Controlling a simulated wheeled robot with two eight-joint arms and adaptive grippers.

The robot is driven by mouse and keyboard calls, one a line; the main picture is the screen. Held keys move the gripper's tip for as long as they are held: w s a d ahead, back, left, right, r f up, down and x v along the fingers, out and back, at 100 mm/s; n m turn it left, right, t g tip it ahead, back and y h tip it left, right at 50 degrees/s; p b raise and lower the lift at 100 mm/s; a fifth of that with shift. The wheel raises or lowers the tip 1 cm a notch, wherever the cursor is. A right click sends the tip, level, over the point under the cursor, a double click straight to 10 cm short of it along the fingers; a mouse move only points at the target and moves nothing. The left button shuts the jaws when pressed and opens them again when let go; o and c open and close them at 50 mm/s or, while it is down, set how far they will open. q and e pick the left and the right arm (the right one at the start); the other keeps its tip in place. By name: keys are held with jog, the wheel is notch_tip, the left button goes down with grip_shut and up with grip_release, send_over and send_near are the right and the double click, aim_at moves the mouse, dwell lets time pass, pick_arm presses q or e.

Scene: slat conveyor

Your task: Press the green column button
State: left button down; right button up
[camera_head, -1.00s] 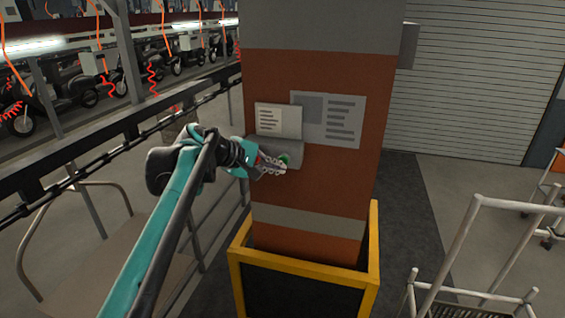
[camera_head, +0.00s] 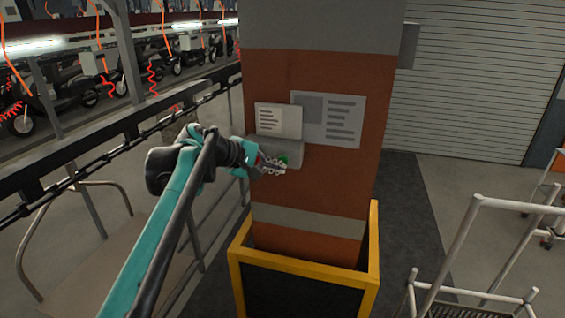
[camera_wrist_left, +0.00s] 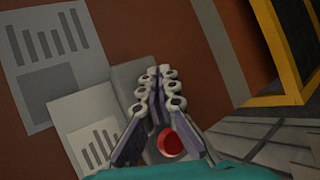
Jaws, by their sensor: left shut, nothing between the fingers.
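The green button (camera_head: 284,160) is on a grey box (camera_head: 288,147) on the front of the orange-brown column (camera_head: 312,90). My left gripper (camera_head: 281,168) is shut and empty. In the head view its fingertips are just in front of and slightly below the green button, partly overlapping it. I cannot tell whether they touch it. In the left wrist view the closed fingers (camera_wrist_left: 160,76) point at the column across the grey box (camera_wrist_left: 125,75). A red button (camera_wrist_left: 169,142) shows between the finger bases there. The green button is hidden in that view. My right gripper is out of view.
A small card (camera_head: 278,121) stands above the box, and a grey notice (camera_head: 337,120) is beside it. A yellow guard frame (camera_head: 300,272) surrounds the column's foot. A railing and conveyor line are at left. A white trolley (camera_head: 470,240) stands at right.

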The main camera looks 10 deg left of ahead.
pick_arm(q)
jog(key=shift+w, duration=0.15)
jog(key=shift+w, duration=0.3)
